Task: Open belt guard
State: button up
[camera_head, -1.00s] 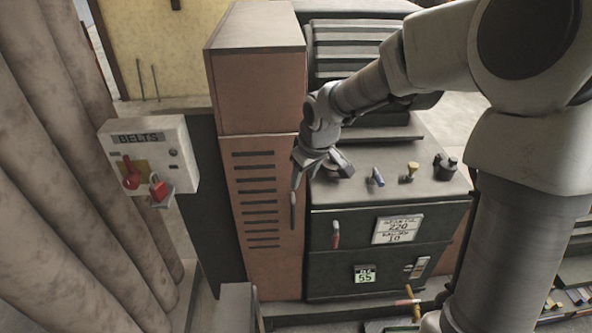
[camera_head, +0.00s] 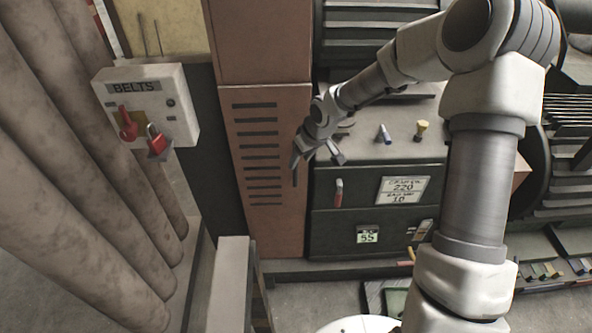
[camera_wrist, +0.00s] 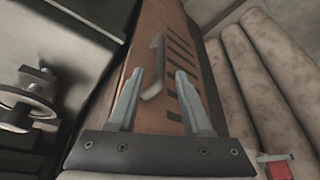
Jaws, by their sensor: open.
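The belt guard (camera_head: 270,215) is a tall brown panel with dark horizontal slots, left of the dark green machine front in the head view. It appears shut. In the wrist view the guard (camera_wrist: 178,45) runs up the middle, with a grey bar handle (camera_wrist: 154,68) standing out from its face. My gripper (camera_head: 318,160) is beside the guard's right edge, near the handle. The wrist view shows my gripper (camera_wrist: 160,74) open and empty, with the handle ahead and between the fingers. I cannot tell how far the fingertips are from the handle.
A white BELTS box (camera_head: 148,108) with a red switch and red padlock hangs at left, beside thick beige pipes (camera_head: 95,180). The machine front has a red-tipped handle (camera_head: 338,192) and a white sign (camera_head: 403,190). A grey post (camera_head: 232,285) stands low in front.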

send_over(296, 183)
jog(key=f, duration=0.5)
jog(key=shift+w+f, duration=0.35)
jog(key=shift+w, duration=0.05)
jog(key=shift+c, duration=0.2)
grip_shut()
dwell(0.8)
